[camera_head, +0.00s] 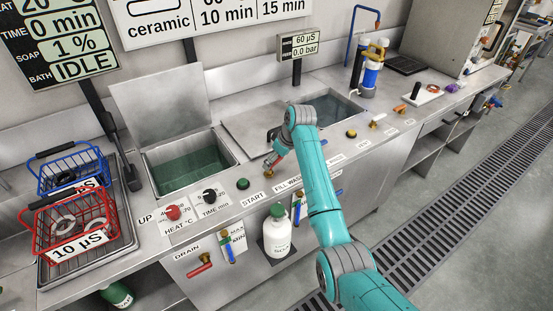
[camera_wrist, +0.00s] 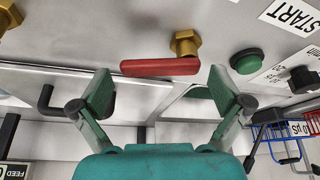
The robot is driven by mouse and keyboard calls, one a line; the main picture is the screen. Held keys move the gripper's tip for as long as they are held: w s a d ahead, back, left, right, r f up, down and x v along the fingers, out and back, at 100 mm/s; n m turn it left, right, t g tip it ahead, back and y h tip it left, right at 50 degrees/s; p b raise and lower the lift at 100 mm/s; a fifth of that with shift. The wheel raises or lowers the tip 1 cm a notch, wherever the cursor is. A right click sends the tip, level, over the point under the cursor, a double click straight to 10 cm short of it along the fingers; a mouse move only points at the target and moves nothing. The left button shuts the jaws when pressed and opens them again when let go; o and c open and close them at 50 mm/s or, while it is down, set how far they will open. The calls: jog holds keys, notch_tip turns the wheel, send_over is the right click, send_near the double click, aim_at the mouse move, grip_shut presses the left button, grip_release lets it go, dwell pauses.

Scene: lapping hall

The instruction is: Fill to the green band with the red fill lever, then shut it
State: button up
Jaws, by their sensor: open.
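The red fill lever (camera_wrist: 160,67) shows in the wrist view with a brass hub (camera_wrist: 185,42) at its right end. My gripper (camera_wrist: 162,82) is open, its two fingers apart on either side of the lever's length, with no visible grip on it. In the head view my gripper (camera_head: 274,152) is above the counter by the FILL WASH label (camera_head: 287,185) and partly hides the lever. The left tank (camera_head: 188,166) holds dark green liquid. A level gauge (camera_head: 228,247) marked MAX and MIN is on the front panel; its green band is too small to make out.
A green START button (camera_head: 242,184), TIME knob (camera_head: 209,196) and red HEAT knob (camera_head: 172,212) line the counter. A red DRAIN lever (camera_head: 200,271) is low on the front. Red (camera_head: 75,219) and blue (camera_head: 73,167) baskets stand at left. The bath display (camera_head: 57,51) reads IDLE.

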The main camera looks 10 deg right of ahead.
jog(key=c, duration=1.4)
jog(key=shift+s+d+m+t+h, duration=0.1)
jog(key=shift+s+m+t+h, duration=0.15)
jog(key=shift+m, duration=0.7)
jog(key=shift+s+m+t+h, duration=0.15)
jog(key=shift+s+m+h, duration=0.15)
jog(key=shift+m, duration=0.65)
jog(key=shift+c, duration=0.2)
jog(key=o, duration=1.4)
jog(key=shift+o, duration=0.2)
jog(key=v, duration=1.2)
